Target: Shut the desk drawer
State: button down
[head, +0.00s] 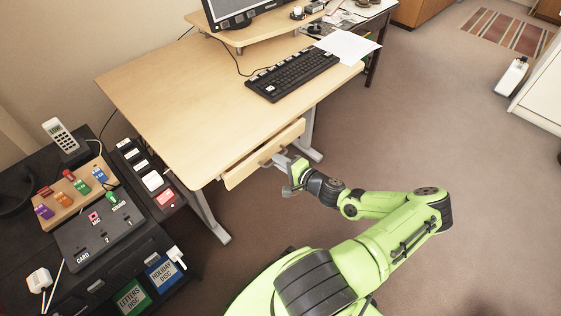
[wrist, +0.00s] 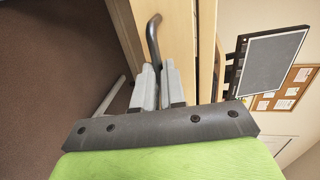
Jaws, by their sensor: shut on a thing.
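The desk (head: 165,82) has a light wood top and grey legs. Its drawer (head: 240,172) sits under the front edge and stands a little out from the desk. The drawer front also shows in the wrist view (wrist: 180,35), with a dark bar handle (wrist: 153,38) on it. My gripper (head: 283,163) is at the drawer front in the head view. In the wrist view its grey fingers (wrist: 158,80) are closed together on the end of the handle. The drawer's inside is mostly hidden.
A keyboard (head: 292,75), a paper sheet (head: 346,45) and a monitor riser (head: 255,33) are on the desk. At the left stands a dark cabinet with a control panel (head: 98,232). Desk legs (head: 212,220) flank the drawer. Floor to the right (head: 440,130) is clear.

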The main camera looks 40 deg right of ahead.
aim_at(270, 154)
jog(key=x, duration=0.3)
jog(key=shift+w+r, duration=0.35)
jog(key=shift+w, duration=0.1)
jog(key=c, duration=1.2)
grip_release()
jog(key=shift+w, duration=0.1)
jog(key=p+v, duration=0.4)
jog(key=v, duration=1.2)
